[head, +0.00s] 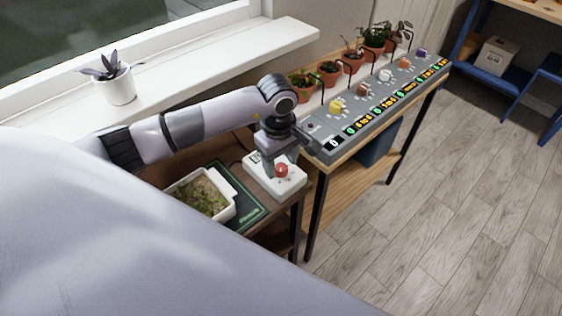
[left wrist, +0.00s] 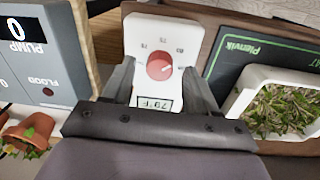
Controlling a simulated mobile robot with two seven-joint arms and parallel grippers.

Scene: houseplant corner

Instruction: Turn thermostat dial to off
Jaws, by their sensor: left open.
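The thermostat is a white box (head: 284,184) with a round red dial (head: 281,170) on the brown table. In the left wrist view the red dial (left wrist: 159,66) sits on the white face (left wrist: 163,34), with numbers around it and a small display (left wrist: 154,103). My left gripper (head: 287,160) is above the thermostat, pointing down at it. In the left wrist view the left gripper (left wrist: 158,78) is open, with its fingers on either side of the dial in the picture. I cannot tell whether they touch it. The right gripper is not in view.
A white tray of seedlings (head: 173,187) stands on a dark green mat (head: 252,210) left of the thermostat. The grey pump panel (head: 322,157) with several knobs and potted plants is close on the right. A white potted plant (head: 117,88) stands on the windowsill.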

